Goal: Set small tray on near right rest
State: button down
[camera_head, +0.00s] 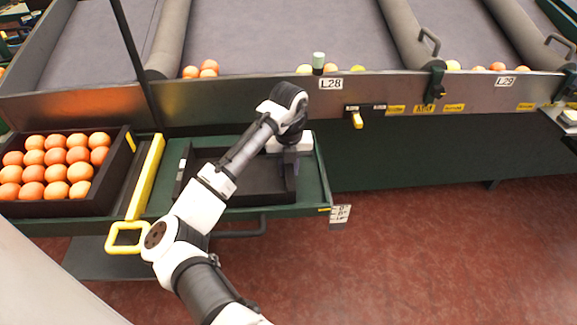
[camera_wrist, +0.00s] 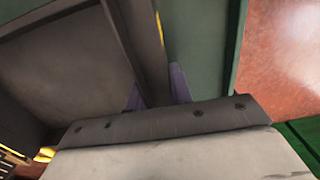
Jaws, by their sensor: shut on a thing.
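The small tray (camera_head: 255,188) is dark, shallow and empty as far as I see. It lies level over the green shelf at the right of the orange crate; I cannot tell whether it touches the shelf. My gripper (camera_head: 289,174) points down at its right wall and is shut on that wall. In the wrist view my gripper's purple fingers (camera_wrist: 158,92) stand on either side of the tray's wall (camera_wrist: 138,42). My arm hides part of the tray's far side.
The green shelf (camera_head: 316,192) ends at the right above a red floor (camera_head: 440,240). A dark crate of oranges (camera_head: 60,207) and a yellow bar (camera_head: 147,176) stand at the left. The sorting bench with its metal front (camera_head: 230,95) runs behind.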

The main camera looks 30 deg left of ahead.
jog(key=c, duration=1.7)
grip_release()
jog(key=shift+f, duration=0.15)
jog(key=o, duration=0.4)
jog(key=shift+o, duration=0.2)
notch_tip(320, 180, up, 12)
jog(key=shift+r+p, duration=0.2)
jog(key=shift+p, duration=0.25)
